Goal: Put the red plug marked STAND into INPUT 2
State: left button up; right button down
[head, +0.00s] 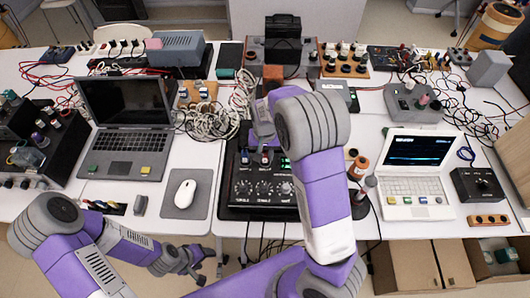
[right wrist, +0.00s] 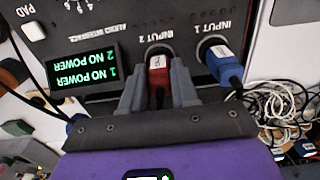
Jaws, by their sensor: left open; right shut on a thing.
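My right gripper (right wrist: 158,85) is shut on a red plug (right wrist: 158,72) with a small white label, too small to read. The plug's front end is at the socket marked INPUT 2 (right wrist: 157,49) on the black audio interface (right wrist: 110,20); I cannot tell how deep it sits. A blue plug (right wrist: 219,57) is in INPUT 1 beside it. In the head view my right gripper (head: 262,135) is over the back of the interface (head: 240,204), largely hidden by its own arm. My left gripper (head: 195,265) is open and empty, low at the table's front edge.
The interface display (right wrist: 84,75) reads NO POWER for 1 and 2. Tangled white cables (head: 208,120) lie behind and left of the interface. A laptop (head: 125,125) and a mouse (head: 185,194) are left of it; a white laptop (head: 412,170) is on the right. Cardboard boxes stand below.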

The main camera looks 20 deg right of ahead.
aim_at(265, 152)
jog(key=c, duration=0.8)
grip_release()
notch_tip(265, 152, up, 8)
jog(key=shift+f+p, duration=0.2)
jog(key=shift+p, duration=0.95)
